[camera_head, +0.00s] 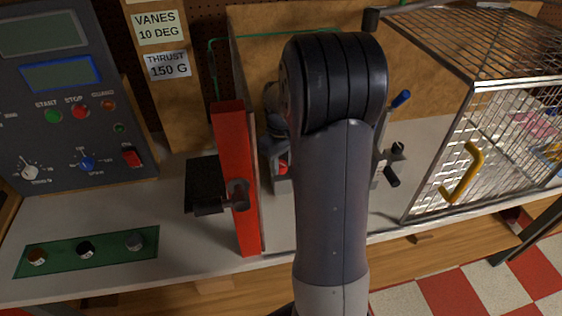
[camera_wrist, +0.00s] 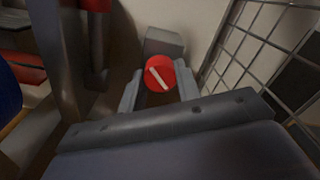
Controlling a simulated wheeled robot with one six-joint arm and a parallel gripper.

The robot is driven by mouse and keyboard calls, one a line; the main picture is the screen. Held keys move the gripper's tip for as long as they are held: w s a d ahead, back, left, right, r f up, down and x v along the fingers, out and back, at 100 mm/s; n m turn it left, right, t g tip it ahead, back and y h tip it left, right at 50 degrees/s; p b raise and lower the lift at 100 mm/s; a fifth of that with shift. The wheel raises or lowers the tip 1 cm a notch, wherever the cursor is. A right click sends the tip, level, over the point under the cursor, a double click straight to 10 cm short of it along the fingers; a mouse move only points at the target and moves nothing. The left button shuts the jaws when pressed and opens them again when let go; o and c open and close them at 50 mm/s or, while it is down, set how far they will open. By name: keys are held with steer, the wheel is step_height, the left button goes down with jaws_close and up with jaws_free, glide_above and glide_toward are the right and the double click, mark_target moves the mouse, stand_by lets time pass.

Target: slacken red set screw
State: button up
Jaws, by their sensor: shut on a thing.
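The red set screw (camera_wrist: 168,79) shows in the wrist view as a round red head with a white bar across its face, tilted from upper left to lower right. My gripper (camera_wrist: 159,88) has one grey finger on each side of the head and is shut on it. A grey block (camera_wrist: 164,42) stands just behind the screw. In the head view my arm covers the gripper and I cannot make out the screw there.
A wire cage (camera_head: 490,120) with a yellow handle (camera_head: 463,175) stands to the right; its mesh is close beside my gripper in the wrist view. A red upright panel (camera_head: 234,180) stands left of my arm. A control console (camera_head: 75,95) is far left. A blue-tipped lever (camera_head: 401,99) shows behind my arm.

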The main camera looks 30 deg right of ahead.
mark_target(281, 164)
steer(key=n, duration=0.4)
steer(key=shift+n, duration=0.3)
steer(key=n, duration=0.4)
steer(key=shift+n, duration=0.3)
steer(key=o, duration=1)
steer(key=shift+c, duration=0.2)
steer(key=shift+r, duration=0.1)
step_height(281, 164, up, 11)
steer(key=shift+f+b, duration=0.2)
steer(key=shift+b, duration=0.15)
